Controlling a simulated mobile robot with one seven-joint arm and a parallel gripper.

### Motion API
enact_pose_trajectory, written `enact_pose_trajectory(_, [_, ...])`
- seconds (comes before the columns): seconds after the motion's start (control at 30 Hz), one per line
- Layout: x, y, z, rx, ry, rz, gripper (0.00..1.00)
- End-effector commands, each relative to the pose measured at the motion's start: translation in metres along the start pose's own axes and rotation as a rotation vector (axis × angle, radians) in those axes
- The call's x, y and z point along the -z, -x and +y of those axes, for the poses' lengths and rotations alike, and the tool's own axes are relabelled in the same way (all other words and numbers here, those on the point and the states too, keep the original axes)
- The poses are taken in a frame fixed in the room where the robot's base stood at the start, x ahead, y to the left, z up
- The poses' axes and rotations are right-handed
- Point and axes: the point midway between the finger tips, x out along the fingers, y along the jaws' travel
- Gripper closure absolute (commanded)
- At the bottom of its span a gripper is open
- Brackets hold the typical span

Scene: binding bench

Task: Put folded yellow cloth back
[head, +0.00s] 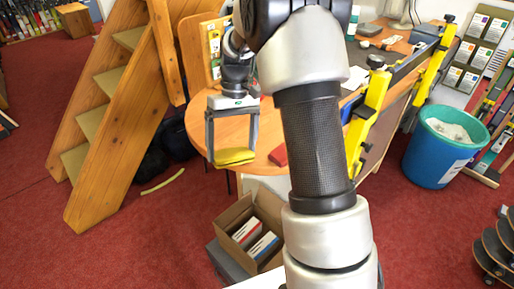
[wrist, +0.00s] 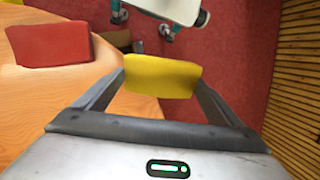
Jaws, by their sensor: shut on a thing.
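The folded yellow cloth (head: 234,156) is between the fingertips of my gripper (head: 231,152) in the head view. It hangs at the front left edge of the round wooden table (head: 196,123); I cannot tell whether it touches the top. In the wrist view the yellow cloth (wrist: 163,76) spans the gap between the two fingers of my gripper (wrist: 160,80), which is shut on it. Red carpet shows beyond the cloth there. A red folded cloth or block (wrist: 50,44) lies on the tabletop to the left; it also shows in the head view (head: 278,155).
An open cardboard box (head: 235,217) with small boxes inside stands on the floor below the table. Wooden stairs (head: 125,100) rise at left. A blue bin (head: 440,150) stands at right.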

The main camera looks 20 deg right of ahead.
Motion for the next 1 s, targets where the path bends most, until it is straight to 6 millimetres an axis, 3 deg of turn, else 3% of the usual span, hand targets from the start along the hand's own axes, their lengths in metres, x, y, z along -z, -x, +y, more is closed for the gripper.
enact_pose_trajectory(0.1, [0.015,0.026,0.043,-0.116,0.113,0.08,0.29])
enact_pose_trajectory(0.2, [0.025,0.052,0.068,-0.176,0.17,0.128,0.29])
enact_pose_trajectory(0.4, [0.036,0.088,0.093,-0.227,0.217,0.176,0.29])
enact_pose_trajectory(0.83, [0.048,0.04,0.106,-0.231,0.223,0.179,0.29])
enact_pose_trajectory(1.0, [0.054,0.012,0.112,-0.23,0.222,0.178,0.29])
